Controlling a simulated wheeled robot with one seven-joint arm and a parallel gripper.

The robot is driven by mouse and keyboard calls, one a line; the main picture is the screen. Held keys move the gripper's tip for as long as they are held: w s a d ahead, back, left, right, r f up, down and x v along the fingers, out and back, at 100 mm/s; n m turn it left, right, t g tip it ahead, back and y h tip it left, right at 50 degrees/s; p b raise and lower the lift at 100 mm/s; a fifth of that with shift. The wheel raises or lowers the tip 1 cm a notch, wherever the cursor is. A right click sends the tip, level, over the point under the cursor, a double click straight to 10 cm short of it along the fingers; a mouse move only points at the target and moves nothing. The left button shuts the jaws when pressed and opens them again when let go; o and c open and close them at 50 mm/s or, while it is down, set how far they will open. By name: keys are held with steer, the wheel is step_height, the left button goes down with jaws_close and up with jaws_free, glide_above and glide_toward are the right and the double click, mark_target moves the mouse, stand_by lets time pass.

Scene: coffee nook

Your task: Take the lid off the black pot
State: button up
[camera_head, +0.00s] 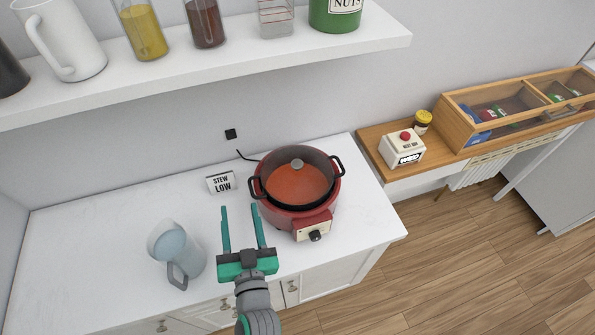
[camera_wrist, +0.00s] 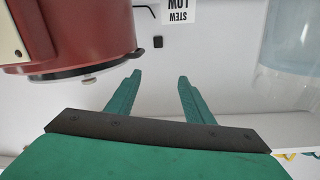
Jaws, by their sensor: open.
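The black pot (camera_head: 265,195) sits in a red cooker (camera_head: 275,219) on the white counter. Its see-through lid (camera_head: 308,184) is on top, with a round grey knob (camera_head: 297,163); reddish-orange contents show through. In the wrist view, which is upside down, the red cooker (camera_wrist: 70,28) is at the left and the grey knob (camera_wrist: 89,80) shows below the black rim. My gripper (camera_head: 240,208) is open and empty, left of the cooker and apart from it. Its two green fingers also show in the wrist view (camera_wrist: 159,76).
A STEW LOW sign (camera_head: 221,182) stands left of the cooker. A clear pitcher (camera_head: 178,253) stands left of my gripper. A white shelf (camera_head: 220,72) with jars overhangs the back. A wooden side shelf at the right holds a red-button box (camera_head: 402,148).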

steer(key=w+a+r+n+g+y, duration=0.1)
steer(key=w+a+r+n+y, duration=0.35)
steer(key=a+r, duration=0.2)
steer(key=w+a+r+n+g+y, duration=0.25)
steer(key=a+r+n+y, duration=0.2)
steer(key=r, duration=0.35)
steer(key=s+a+r+n+g, duration=0.3)
steer(key=a+n+g, duration=0.35)
steer(key=n, duration=0.55)
steer(key=s+d+f+n+g+h, duration=0.2)
steer(key=d+f+n+g+h, duration=0.1)
steer(key=d+f+n+h, duration=0.4)
steer(key=d+f+n+g+h, duration=0.15)
steer(key=d+h, duration=0.65)
steer(key=d, duration=1)
glide_above(297, 164)
steer(key=s, duration=0.2)
steer(key=shift+w+a+f+n, duration=0.1)
steer(key=shift+a+f+n, duration=0.1)
steer(key=shift+a+n, duration=0.2)
steer(key=shift+w+x, duration=0.2)
steer(key=shift+x, duration=2.35)
